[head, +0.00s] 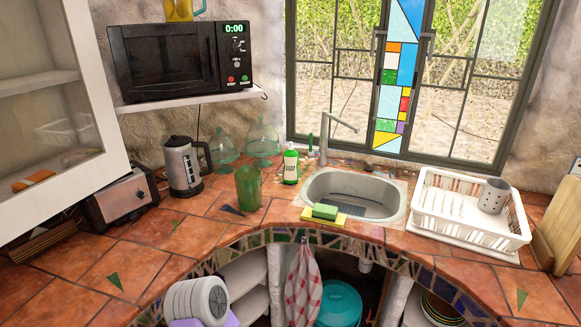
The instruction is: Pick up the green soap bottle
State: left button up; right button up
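The green soap bottle (291,167) stands upright on the tiled counter (185,238), just left of the sink (361,186). It has a pale label and a white top. Nothing is touching it that I can see. Neither of my grippers can be made out in the head view.
A green glass (248,188) stands in front and left of the bottle. Glass jars (263,138) and a kettle (184,166) are further left. A faucet (325,142) rises behind the sink, and a sponge (325,211) lies at its front edge. A white dish rack (470,212) is at right.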

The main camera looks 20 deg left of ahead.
aim_at(290, 157)
jog(key=u, duration=0.45)
jog(key=k, duration=0.55)
jog(key=u, duration=0.6)
jog(key=i, duration=1.2)
jog(key=z, duration=0.35)
